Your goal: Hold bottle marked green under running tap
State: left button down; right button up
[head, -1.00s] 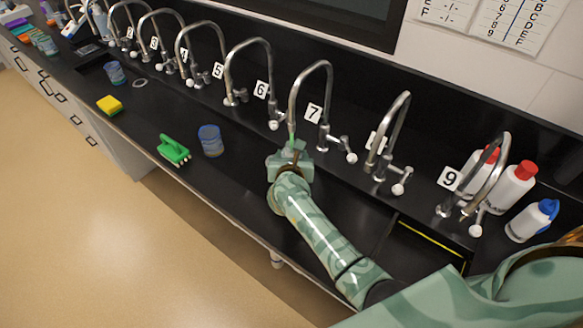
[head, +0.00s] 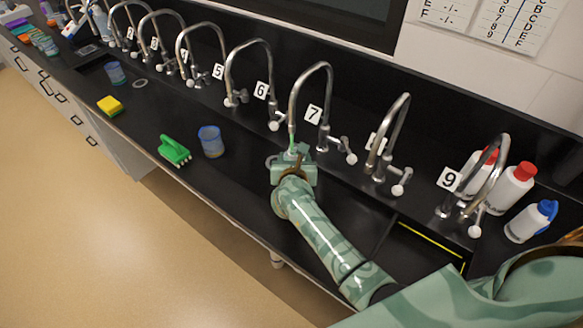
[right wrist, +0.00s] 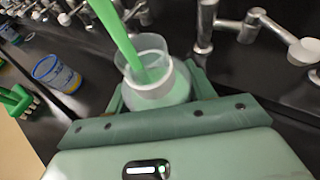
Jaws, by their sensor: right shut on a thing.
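My right gripper (head: 293,160) is shut on a pale, clear-walled bottle (right wrist: 153,92) under the tap numbered 7 (head: 312,75). A bright green stream (right wrist: 115,30) runs from that tap into the bottle's open mouth; it also shows in the head view (head: 291,138). Pale green liquid shows inside the bottle in the right wrist view. My gripper hides most of the bottle in the head view. I cannot make out a mark on it. My left gripper is not in view.
Numbered taps line the back of the black counter.

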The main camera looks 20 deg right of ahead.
jog(key=s+d+r+p, duration=0.3)
jog(key=s+d+p, duration=0.3)
jog(key=s, duration=0.4)
jog(key=shift+p, duration=0.35)
jog(key=shift+r, duration=0.1)
